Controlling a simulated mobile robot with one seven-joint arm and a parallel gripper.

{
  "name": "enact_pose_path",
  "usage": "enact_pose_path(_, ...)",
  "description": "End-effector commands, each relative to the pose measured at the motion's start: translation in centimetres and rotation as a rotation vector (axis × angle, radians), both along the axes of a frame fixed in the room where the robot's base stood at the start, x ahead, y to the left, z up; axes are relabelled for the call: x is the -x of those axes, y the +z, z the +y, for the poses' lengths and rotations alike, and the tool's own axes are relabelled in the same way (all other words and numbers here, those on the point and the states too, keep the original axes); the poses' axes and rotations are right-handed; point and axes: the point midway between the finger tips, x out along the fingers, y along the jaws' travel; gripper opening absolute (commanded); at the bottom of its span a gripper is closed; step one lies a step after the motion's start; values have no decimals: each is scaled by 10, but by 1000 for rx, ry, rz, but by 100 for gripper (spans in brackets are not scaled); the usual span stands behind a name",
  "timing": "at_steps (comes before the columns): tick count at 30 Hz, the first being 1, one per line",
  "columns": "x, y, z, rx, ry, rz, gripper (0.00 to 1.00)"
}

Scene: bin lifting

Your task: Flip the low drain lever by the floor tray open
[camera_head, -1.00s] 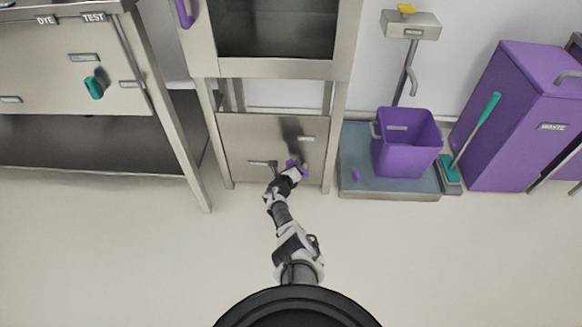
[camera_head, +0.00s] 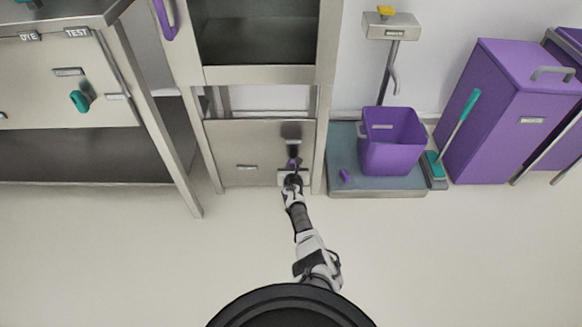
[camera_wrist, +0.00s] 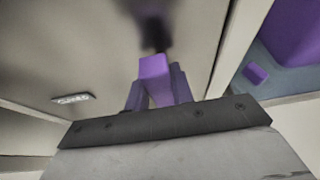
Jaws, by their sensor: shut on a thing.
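The drain lever has a purple handle (camera_head: 293,163) low on the grey cabinet panel (camera_head: 230,145), beside the floor tray (camera_head: 380,184). In the wrist view the purple handle (camera_wrist: 155,72) points toward me from a dark, blurred mount. My gripper (camera_head: 293,174) is at the lower right of the panel. In the wrist view my gripper (camera_wrist: 157,90) has its fingers on both sides of the handle and is shut on it. The fingers' lower parts are hidden behind the wrist's dark plate.
A purple bucket (camera_head: 390,152) and a small purple piece (camera_head: 344,175) are on the tray. A teal-handled brush (camera_head: 455,135) and a purple bin (camera_head: 505,125) stand farther right. A table leg (camera_head: 165,130) is at left. The floor in front is clear.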

Motion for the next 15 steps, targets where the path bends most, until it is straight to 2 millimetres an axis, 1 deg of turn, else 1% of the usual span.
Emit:
enact_pose_path(1,-2,3,-2,-10,-2,-5,0)
enact_pose_path(15,-3,3,-3,-32,-3,-6,0)
